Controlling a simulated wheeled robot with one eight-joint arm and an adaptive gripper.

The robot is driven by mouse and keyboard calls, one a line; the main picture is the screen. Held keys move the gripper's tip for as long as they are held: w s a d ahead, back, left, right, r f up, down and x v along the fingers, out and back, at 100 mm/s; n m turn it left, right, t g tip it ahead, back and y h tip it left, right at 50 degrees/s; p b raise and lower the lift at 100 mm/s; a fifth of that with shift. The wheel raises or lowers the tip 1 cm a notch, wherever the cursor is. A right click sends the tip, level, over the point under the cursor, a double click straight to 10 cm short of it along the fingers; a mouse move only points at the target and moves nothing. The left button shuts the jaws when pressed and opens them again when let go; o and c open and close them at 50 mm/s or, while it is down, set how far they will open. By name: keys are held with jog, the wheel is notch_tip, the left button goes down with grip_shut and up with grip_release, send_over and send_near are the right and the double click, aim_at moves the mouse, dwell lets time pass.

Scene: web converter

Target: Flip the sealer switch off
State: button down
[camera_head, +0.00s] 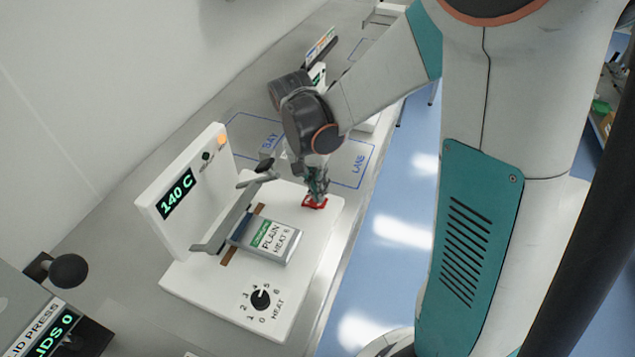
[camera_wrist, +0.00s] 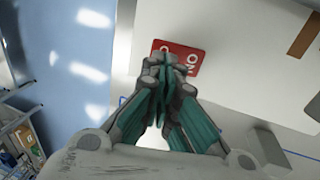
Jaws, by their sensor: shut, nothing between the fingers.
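The sealer is a white machine with a flat base (camera_head: 205,293) and an upright panel (camera_head: 183,219) reading "140 C". Its red switch (camera_head: 314,203) is at the base's far right corner, and it also shows in the wrist view (camera_wrist: 188,60) with white "NO" lettering, seen mirrored or turned. My gripper (camera_head: 317,190) is shut and empty, its fingertips (camera_wrist: 165,62) right over the switch and covering part of it. I cannot tell whether they touch it. The switch's tilt is hidden. An orange lamp (camera_head: 222,139) glows on the panel.
A silver pouch with a "PLAIN" label (camera_head: 274,238) lies on the sealer under a raised sealing arm (camera_head: 225,232). A black heat dial (camera_head: 261,299) is at the front. A lid press (camera_head: 55,335) stands at lower left. Blue-outlined bench areas (camera_head: 354,170) lie behind the sealer.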

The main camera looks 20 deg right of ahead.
dwell(0.4)
jog(key=shift+s+d+f+t+y, duration=0.15)
jog(key=shift+s+f+t+y, duration=0.05)
jog(key=shift+t+y, duration=0.1)
jog(key=shift+f, duration=0.2)
jog(key=shift+w, duration=0.1)
jog(key=shift+w+a, duration=0.45)
jog(key=shift+a, duration=0.1)
dwell(0.4)
